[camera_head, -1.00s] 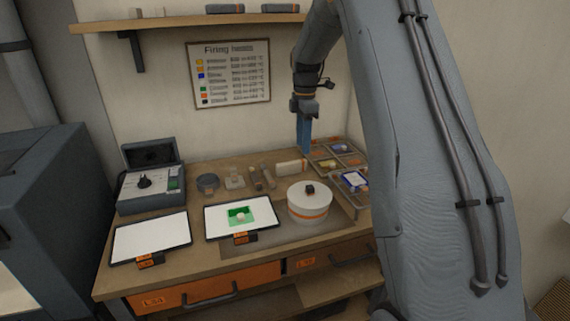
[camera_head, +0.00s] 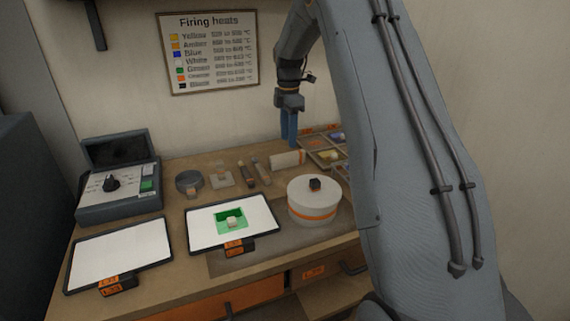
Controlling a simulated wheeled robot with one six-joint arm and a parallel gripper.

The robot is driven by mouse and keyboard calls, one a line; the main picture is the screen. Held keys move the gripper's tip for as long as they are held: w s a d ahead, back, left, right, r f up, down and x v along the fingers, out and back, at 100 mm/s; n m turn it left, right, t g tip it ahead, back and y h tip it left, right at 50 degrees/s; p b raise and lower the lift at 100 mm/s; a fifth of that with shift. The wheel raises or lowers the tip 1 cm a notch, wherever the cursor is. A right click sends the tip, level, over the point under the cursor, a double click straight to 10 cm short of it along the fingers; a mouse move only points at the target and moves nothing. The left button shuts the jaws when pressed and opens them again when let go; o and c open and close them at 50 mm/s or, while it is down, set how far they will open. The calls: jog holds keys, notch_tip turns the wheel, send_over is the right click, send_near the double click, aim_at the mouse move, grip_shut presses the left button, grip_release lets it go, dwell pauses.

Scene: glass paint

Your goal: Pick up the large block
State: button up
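A pale, oblong block (camera_head: 288,159) with an orange band lies near the back of the wooden bench. It may be the large block, but I cannot tell for certain. My gripper (camera_head: 289,142) points down with its blue fingers just above or behind this block in the picture. Whether they touch it is not clear. The fingers appear as one narrow blue shape, so I cannot tell whether they are open or shut.
A white round kiln (camera_head: 314,203) with a black knob stands in front of the block. Sorting trays (camera_head: 326,158) lie to its right, partly behind my arm. Small tools (camera_head: 247,174) lie left. Two white panels (camera_head: 122,255) (camera_head: 205,228), one with a green square, and a control box (camera_head: 120,190) fill the front and left.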

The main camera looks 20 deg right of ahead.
aim_at(288, 154)
jog(key=shift+s+a+f+p, duration=0.1)
jog(key=shift+f+p, duration=0.8)
jog(key=shift+f, duration=1.1)
jog(key=shift+s+a+f+p, duration=0.1)
jog(key=shift+f+p, duration=0.75)
jog(key=shift+f, duration=1.1)
jog(key=shift+c, duration=0.3)
grip_shut()
